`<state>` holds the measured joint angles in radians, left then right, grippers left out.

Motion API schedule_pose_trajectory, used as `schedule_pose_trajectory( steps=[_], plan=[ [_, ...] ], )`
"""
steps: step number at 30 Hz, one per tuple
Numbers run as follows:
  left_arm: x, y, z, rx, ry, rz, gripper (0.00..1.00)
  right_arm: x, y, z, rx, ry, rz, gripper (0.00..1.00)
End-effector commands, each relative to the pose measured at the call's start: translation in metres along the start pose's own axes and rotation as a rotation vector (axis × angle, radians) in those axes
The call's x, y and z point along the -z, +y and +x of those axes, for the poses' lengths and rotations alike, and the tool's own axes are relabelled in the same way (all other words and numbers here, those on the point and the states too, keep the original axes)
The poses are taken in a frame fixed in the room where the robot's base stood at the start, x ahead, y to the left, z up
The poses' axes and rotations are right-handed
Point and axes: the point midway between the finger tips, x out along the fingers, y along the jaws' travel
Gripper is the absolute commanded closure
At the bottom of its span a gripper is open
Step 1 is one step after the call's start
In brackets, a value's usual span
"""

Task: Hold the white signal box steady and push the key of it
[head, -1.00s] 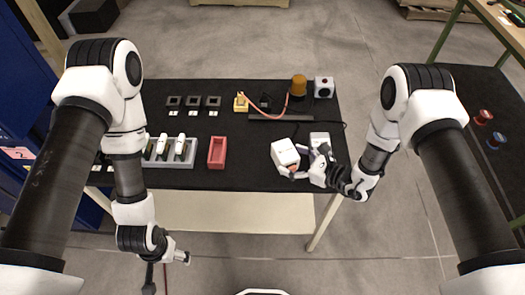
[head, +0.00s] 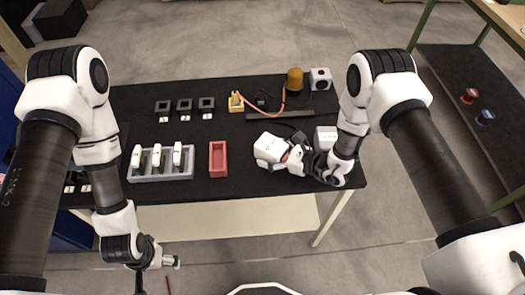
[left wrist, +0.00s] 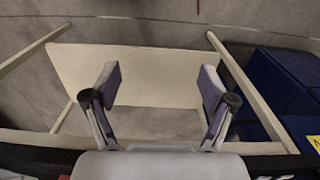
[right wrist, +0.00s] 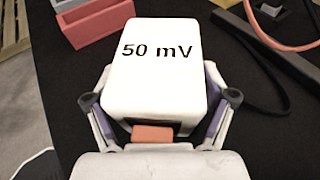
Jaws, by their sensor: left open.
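The white signal box (head: 270,147) is at the right part of the black table, near the front edge. In the right wrist view its face (right wrist: 160,65) reads "50 mV", and its orange key (right wrist: 152,133) is on the side facing my palm. My right gripper (right wrist: 156,85) has one finger along each side of the box and appears closed on it; in the head view the right gripper (head: 285,157) is at the box's right side. My left gripper (head: 174,262) hangs in front of the table, away from the box. In the left wrist view the left gripper (left wrist: 160,85) is open and empty.
A red tray (head: 218,170) and a grey rack (head: 160,177) with white-topped pieces lie left of the box. Another white box (head: 326,138) stands just right of it. An amber lamp (head: 295,79) and a yellow block (head: 236,103) are behind. Bare tabletop lies between the tray and box.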

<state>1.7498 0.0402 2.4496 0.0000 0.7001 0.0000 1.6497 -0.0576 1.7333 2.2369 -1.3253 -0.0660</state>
Motion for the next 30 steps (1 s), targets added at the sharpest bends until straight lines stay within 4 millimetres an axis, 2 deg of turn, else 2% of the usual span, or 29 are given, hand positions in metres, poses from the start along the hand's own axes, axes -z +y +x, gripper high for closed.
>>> schedule_pose_trajectory(
  steps=[1,2,4,5,8,9,14,15,16,30],
  plan=[
    [-0.0001,0.0001,-0.0003,0.0,0.0,0.001,0.17,-0.0001,-0.0003,-0.0002,0.001,0.0,0.0,0.19],
    [0.0,0.0001,-0.0003,0.0,0.0,0.001,0.17,-0.0001,-0.0003,-0.0002,0.001,0.0,0.0,0.24],
    [-0.0001,0.0001,-0.0004,0.0,0.0,0.001,0.17,-0.0002,-0.0003,-0.0002,0.001,0.0,0.0,0.49],
    [-0.0001,0.0001,-0.0004,0.0,0.0,0.001,0.17,-0.0003,-0.0003,-0.0002,0.001,0.0,0.0,0.54],
    [-0.0002,0.0001,-0.0004,0.0,0.0,0.0,0.17,-0.0004,-0.0002,-0.0001,0.001,0.0,0.0,0.54],
    [-0.0002,0.0,-0.0004,0.0,0.0,0.0,0.2,-0.0005,-0.0002,-0.0001,0.001,0.0,0.0,0.54],
    [-0.0001,0.0,-0.0004,0.0,0.0,0.0,0.77,-0.0006,-0.0003,-0.0002,0.001,-0.001,0.0,0.55],
    [-0.0001,0.0,-0.0004,0.0,0.0,0.0,0.91,-0.0006,-0.0003,-0.0002,0.001,-0.001,0.0,0.55],
    [-0.0001,0.0,-0.0004,0.0,0.0,0.0,1.0,-0.0007,-0.0003,-0.0002,0.001,-0.001,0.0,0.55],
    [-0.0001,0.0,-0.0005,0.0,0.0,0.0,1.0,-0.0008,-0.0003,-0.0002,0.001,-0.001,0.0,0.55]
  ],
)
